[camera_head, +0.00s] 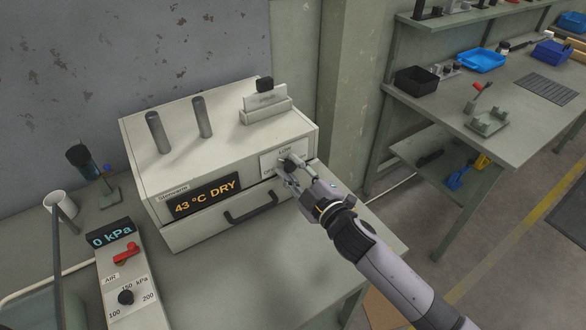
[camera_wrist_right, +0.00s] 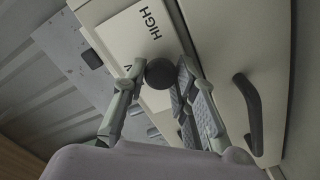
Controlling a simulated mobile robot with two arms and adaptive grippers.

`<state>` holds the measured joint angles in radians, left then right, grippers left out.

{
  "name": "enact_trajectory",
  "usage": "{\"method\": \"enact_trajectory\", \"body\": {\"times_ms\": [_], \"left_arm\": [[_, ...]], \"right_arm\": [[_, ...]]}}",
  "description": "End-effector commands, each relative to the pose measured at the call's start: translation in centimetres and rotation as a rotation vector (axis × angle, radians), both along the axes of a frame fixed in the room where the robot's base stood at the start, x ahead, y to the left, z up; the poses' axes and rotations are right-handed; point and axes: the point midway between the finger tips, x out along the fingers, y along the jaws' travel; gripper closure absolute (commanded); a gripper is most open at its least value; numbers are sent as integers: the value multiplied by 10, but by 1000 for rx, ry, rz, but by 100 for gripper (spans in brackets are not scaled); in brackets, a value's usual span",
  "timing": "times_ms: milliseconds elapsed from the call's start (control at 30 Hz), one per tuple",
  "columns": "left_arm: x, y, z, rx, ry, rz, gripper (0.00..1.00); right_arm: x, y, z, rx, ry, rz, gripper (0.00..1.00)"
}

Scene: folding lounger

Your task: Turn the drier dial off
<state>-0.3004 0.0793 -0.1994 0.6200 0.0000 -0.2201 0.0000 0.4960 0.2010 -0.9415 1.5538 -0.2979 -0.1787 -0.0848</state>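The drier (camera_head: 220,150) is a cream box on the bench, and its display (camera_head: 203,196) reads "43 °C DRY". Its dial is a dark round knob (camera_wrist_right: 160,73) on a white plate (camera_wrist_right: 131,37) at the right of the front face. "LOW" shows above the dial in the head view, and "HIGH" shows in the wrist view. My right gripper (camera_head: 290,172) is at the dial, its fingers on either side of the knob and appearing to touch it. The fingers hide much of the dial in the head view, so its pointer setting is unclear. My left gripper is out of view.
A drawer handle (camera_head: 250,207) juts out below the dial, left of my right gripper. An air panel (camera_head: 128,285) with a red lever and knob stands at the front left. Two grey posts (camera_head: 202,117) rise from the drier top. A second workbench (camera_head: 520,120) stands at right.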

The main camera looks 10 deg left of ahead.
Motion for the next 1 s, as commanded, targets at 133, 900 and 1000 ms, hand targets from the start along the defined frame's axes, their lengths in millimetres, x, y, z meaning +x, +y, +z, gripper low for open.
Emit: {"method": "enact_trajectory", "body": {"times_ms": [133, 900, 1000], "left_arm": [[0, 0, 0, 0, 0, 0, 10], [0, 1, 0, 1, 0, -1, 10], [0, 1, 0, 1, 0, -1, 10]], "right_arm": [[0, 0, 0, 0, 0, 1, 64], [-38, -39, -2, -1, 3, 0, 55], [-53, -54, -2, -1, 3, 0, 55]]}}
